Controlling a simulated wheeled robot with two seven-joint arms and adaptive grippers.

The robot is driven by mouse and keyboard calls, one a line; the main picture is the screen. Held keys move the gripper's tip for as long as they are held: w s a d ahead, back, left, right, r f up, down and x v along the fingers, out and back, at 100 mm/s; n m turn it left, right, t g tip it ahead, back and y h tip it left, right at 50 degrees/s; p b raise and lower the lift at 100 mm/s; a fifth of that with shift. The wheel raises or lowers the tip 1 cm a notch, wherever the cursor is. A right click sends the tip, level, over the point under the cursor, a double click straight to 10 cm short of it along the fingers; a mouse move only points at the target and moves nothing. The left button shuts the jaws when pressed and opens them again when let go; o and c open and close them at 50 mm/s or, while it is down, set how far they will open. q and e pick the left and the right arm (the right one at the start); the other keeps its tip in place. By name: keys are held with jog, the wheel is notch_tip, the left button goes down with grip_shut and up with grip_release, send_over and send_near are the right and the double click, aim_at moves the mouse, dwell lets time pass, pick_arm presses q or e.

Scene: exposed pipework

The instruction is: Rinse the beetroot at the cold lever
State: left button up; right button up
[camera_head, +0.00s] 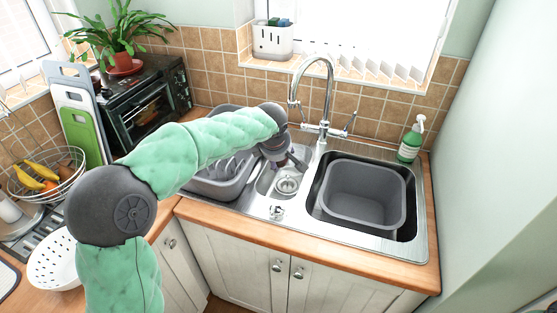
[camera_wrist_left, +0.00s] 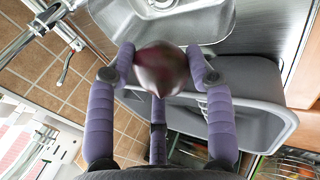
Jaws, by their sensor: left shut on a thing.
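My left gripper (camera_head: 293,160) reaches in from the left over the small middle basin (camera_head: 266,184), left of the tap. In the left wrist view its purple fingers (camera_wrist_left: 163,75) are closed around the dark red, round beetroot (camera_wrist_left: 160,65). In the head view the beetroot is mostly hidden by the gripper. The chrome tap (camera_head: 329,85) arches behind the sink. It has a lever on each side, the right one (camera_head: 349,124) being clearest; I cannot tell which is cold. My right gripper is not in view.
A grey tub (camera_head: 365,194) sits in the right basin. A grey dish rack (camera_head: 213,190) stands left of the small basin. A green soap bottle (camera_head: 411,141) stands at the back right. A black oven (camera_head: 146,102) and chopping boards (camera_head: 78,125) are at the left.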

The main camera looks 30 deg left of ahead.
pick_arm(q)
jog(key=w+a+f+p, duration=0.1)
jog(key=w+a+p, duration=0.1)
jog(key=w, duration=0.4)
jog(key=w+a+f+p, duration=0.1)
jog(key=w+a+p, duration=0.2)
jog(key=w, duration=0.3)
jog(key=shift+w+f+p, duration=0.2)
jog(key=shift+f+p, duration=0.15)
jog(key=shift+a, duration=0.1)
dwell(0.7)
jog(key=s+d+b, duration=0.3)
jog(key=s+b, duration=0.3)
jog(key=s, duration=0.1)
jog(key=shift+s, duration=0.25)
dwell(0.4)
jog(key=shift+d+r, duration=0.1)
dwell(1.1)
